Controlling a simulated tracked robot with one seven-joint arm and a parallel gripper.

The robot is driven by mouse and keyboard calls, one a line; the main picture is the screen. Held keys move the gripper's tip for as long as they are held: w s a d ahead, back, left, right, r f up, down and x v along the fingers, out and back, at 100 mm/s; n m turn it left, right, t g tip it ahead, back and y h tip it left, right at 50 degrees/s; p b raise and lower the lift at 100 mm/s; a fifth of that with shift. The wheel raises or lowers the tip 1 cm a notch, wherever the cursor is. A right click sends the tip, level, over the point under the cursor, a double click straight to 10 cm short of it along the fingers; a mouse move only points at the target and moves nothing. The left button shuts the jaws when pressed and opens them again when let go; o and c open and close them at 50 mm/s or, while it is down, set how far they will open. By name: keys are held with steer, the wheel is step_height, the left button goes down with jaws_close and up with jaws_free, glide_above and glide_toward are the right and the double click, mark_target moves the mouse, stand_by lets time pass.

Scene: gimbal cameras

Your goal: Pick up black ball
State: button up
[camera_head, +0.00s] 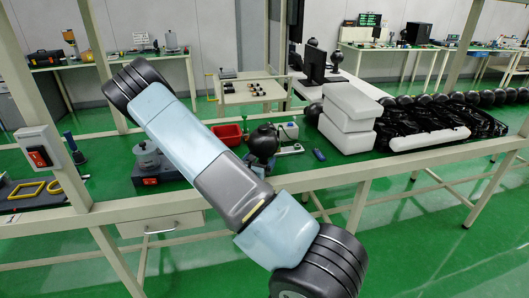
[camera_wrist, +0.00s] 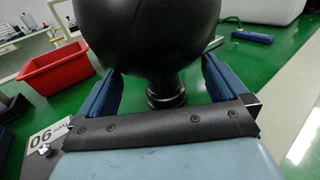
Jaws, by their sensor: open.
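The black ball (camera_wrist: 148,32) fills the top middle of the wrist view, on a narrow dark neck and round foot. In the head view the black ball (camera_head: 264,139) stands on the green bench top, partly hidden by my arm. My gripper (camera_wrist: 160,74) is open, with one blue finger on each side below the ball, around the neck. I cannot tell whether the fingers touch it. In the head view my gripper is mostly hidden behind my arm.
A red bin (camera_wrist: 56,68) is left of my gripper. A white container (camera_wrist: 262,10) and a blue-handled tool (camera_wrist: 252,37) are to the right. White boxes (camera_head: 347,120) and a row of black balls (camera_head: 465,97) stand farther right on the bench. Bench posts frame the left side.

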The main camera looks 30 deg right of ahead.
steer(key=x, duration=0.3)
steer(key=shift+w+d, duration=0.15)
steer(key=shift+d, duration=0.15)
steer(key=shift+r, duration=0.1)
steer(key=c, duration=1.8)
steer(key=shift+o, duration=0.2)
